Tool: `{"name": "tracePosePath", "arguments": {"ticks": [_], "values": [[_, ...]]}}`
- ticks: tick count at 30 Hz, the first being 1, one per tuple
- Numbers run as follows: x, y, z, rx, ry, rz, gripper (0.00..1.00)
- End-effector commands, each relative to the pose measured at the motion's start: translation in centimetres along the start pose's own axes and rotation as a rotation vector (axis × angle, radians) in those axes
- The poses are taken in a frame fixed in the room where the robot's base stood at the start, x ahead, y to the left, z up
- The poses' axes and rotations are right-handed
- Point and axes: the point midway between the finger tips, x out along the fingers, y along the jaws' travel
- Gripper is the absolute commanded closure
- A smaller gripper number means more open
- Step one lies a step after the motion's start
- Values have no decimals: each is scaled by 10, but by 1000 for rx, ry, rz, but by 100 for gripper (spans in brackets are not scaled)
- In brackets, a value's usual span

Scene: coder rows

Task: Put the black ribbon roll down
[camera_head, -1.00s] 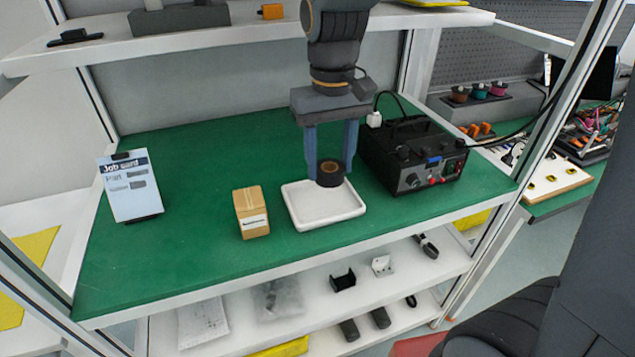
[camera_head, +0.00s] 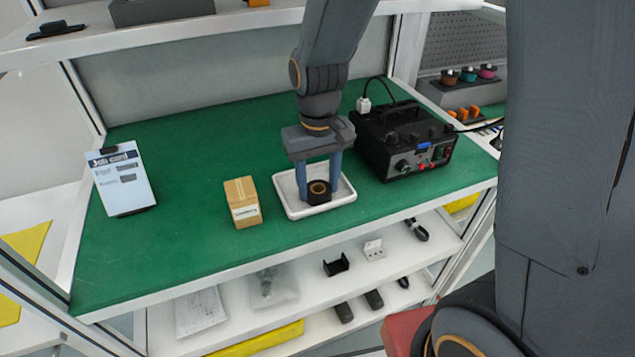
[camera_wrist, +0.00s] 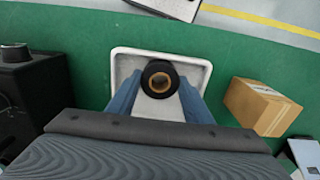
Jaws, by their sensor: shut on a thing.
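The black ribbon roll (camera_head: 319,192) has a tan core and sits between the blue fingers of my gripper (camera_head: 320,186). My gripper is shut on the roll, low over the white tray (camera_head: 291,204). I cannot tell whether the roll touches the tray floor. In the wrist view the roll (camera_wrist: 160,79) shows from above between the fingertips (camera_wrist: 160,92), inside the rim of the tray (camera_wrist: 203,72).
A cardboard box (camera_head: 243,202) stands left of the tray on the green bench top (camera_head: 190,252). A black power supply (camera_head: 403,141) with a cable stands to the right. A job card (camera_head: 121,180) stands at the far left. Shelves lie above and below.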

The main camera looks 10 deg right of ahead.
Motion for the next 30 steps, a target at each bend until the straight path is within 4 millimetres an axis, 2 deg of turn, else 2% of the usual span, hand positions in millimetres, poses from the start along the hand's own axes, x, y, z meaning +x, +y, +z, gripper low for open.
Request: {"name": "tracePosePath", "arguments": {"ticks": [4,5,8,20,25,30], "values": [[1,0,1,0,-2,0,77],[1,0,1,0,-2,0,51],[1,0,1,0,-2,0,35],[-5,0,0,0,0,0,35],[-27,0,-1,0,4,0,35],[-60,0,-2,0,5,0,35]]}}
